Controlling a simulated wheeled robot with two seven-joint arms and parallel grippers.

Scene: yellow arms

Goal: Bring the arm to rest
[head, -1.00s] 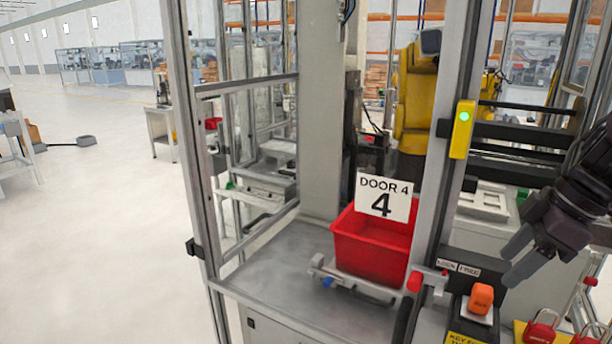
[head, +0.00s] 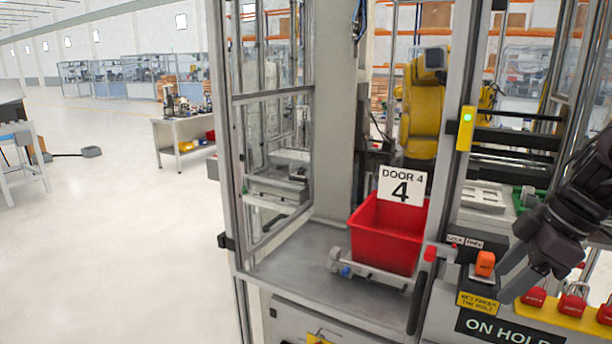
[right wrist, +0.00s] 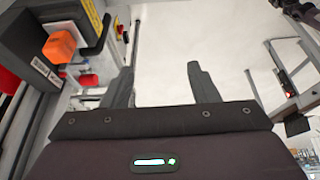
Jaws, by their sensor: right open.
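My right gripper (head: 512,280) is at the right side of the head view, in front of the cell's front panel and close to the orange knob (head: 485,263). In the right wrist view its two fingers (right wrist: 160,85) are spread apart with nothing between them. The orange knob also shows at the upper left of the right wrist view (right wrist: 59,47), to one side of the fingers and apart from them. My left gripper is not in the head view.
A red bin (head: 385,240) with a "DOOR 4" sign (head: 402,186) stands on the cell's ledge. Red padlocks (head: 573,303) hang on a yellow strip at lower right. A door frame post (head: 447,150) stands left of my arm.

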